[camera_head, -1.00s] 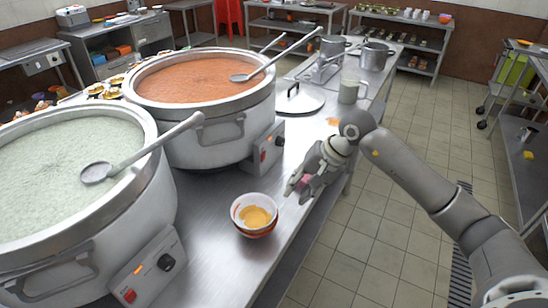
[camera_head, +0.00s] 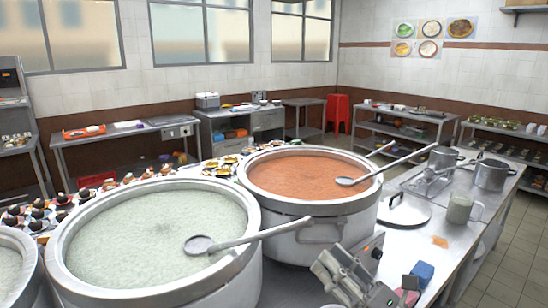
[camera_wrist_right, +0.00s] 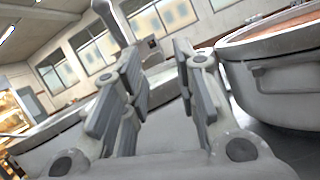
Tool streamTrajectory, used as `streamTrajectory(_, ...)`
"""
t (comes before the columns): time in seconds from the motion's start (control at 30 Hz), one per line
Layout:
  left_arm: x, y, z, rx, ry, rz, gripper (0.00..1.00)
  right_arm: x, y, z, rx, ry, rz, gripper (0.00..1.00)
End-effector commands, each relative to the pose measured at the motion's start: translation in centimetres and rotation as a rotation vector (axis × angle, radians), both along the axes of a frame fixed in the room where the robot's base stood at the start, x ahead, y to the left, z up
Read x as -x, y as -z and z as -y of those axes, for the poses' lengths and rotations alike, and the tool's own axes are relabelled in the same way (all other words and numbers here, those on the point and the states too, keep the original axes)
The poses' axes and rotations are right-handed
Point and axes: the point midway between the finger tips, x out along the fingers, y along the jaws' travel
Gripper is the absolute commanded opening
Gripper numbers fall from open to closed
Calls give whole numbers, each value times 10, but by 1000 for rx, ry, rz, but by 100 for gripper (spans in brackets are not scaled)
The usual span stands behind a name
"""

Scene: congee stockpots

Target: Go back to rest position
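My right gripper (camera_head: 338,262) shows at the bottom of the head view, in front of the pot of orange congee (camera_head: 310,175) and right of the pot of pale green congee (camera_head: 160,235). In the right wrist view the two fingers of my right gripper (camera_wrist_right: 160,75) stand apart with nothing between them. The wrist view also shows the side of a large pot (camera_wrist_right: 285,90) at the right. My left gripper is not in view.
Ladles rest across both pots; one ladle handle (camera_head: 260,235) reaches toward my right gripper. A flat lid (camera_head: 403,212), a mug (camera_head: 460,208) and small steel pots (camera_head: 490,173) stand on the steel table. A small blue item (camera_head: 422,272) lies near the gripper.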

Motion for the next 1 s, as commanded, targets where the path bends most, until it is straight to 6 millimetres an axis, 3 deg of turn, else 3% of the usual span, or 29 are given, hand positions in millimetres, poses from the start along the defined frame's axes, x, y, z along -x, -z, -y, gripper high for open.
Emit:
streamTrajectory(0.13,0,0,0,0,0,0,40,-6,11,42,-432,117,-264,28)
streamTrajectory(0.23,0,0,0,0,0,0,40,-6,34,73,-717,204,-441,28)
streamTrajectory(0.37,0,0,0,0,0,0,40,4,82,107,-1080,332,-668,28)
streamTrajectory(0.47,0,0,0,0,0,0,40,23,127,126,-1350,448,-836,28)
streamTrajectory(0.57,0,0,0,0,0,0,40,53,175,136,-1613,585,-996,28)
streamTrajectory(0.7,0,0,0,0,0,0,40,109,236,135,-1938,809,-1190,28)
streamTrajectory(0.8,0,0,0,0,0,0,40,151,267,127,-2118,972,-1293,28)
streamTrajectory(1.0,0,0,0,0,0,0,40,229,302,104,-2364,1293,-1431,28)
